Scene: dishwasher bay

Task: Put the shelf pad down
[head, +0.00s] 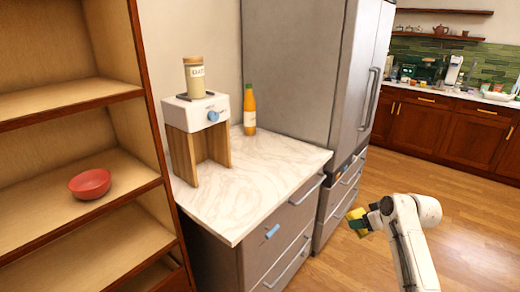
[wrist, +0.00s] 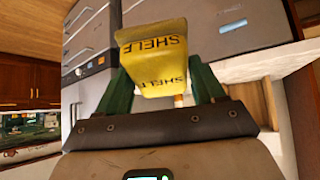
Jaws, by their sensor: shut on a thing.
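The shelf pad (wrist: 158,62) is a yellow block with dark "SHELF" lettering. It sits between the green fingers of my gripper (wrist: 162,80) in the wrist view, and the gripper is shut on it. In the head view the pad (head: 355,214) shows as a small yellow piece at the end of my white arm, partly hidden by my gripper (head: 366,219). It is held in front of the fridge drawers, right of the marble counter, with wood floor behind it. The pad's underside contact is not visible; it appears clear of any surface.
The marble counter (head: 262,190) has free room at its front right. A white stand (head: 190,113) bearing a labelled jar (head: 194,76) and an orange bottle (head: 249,110) stand on it. A wooden shelf unit (head: 130,172) at left holds a red bowl (head: 90,184). The fridge (head: 290,70) stands behind.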

